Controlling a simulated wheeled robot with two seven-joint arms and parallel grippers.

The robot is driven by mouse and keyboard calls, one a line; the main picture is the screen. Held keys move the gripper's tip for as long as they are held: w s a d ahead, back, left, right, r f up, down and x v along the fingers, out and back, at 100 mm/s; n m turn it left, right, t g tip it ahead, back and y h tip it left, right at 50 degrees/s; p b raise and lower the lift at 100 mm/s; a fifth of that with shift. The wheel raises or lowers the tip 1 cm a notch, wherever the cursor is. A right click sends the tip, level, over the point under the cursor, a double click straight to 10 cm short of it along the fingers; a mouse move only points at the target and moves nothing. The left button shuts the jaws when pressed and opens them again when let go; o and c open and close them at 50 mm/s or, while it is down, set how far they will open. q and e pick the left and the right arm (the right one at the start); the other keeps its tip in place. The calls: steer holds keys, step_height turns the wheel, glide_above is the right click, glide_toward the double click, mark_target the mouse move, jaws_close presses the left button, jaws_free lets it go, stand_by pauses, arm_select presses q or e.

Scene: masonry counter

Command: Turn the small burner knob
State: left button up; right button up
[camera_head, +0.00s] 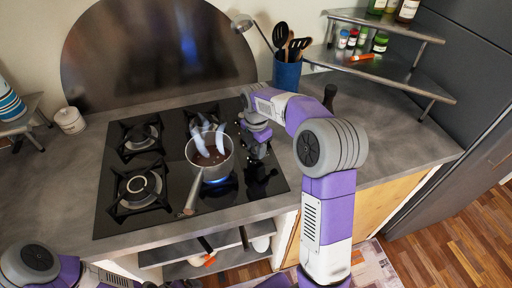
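The black glass hob (112,205) is set in the grey counter, with several burners. A steel saucepan (191,172) with dark brown contents stands over a lit burner; blue flame shows under its right side. My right gripper (258,150) points down over the right strip of the hob, right of the pan, where the knobs are. Its fingers are small and dark against the hob, so I cannot tell whether they are open or touch a knob. The small burner knob cannot be made out apart from the gripper. My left arm shows at the bottom left; its fingers are out of frame.
A blue utensil holder (287,74) stands behind the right gripper. A corner shelf (399,72) with jars and bottles is at the back right. A white lidded pot (70,120) stands at the left. The counter right of my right arm is mostly clear.

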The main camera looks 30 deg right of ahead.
steer(key=c, duration=0.6)
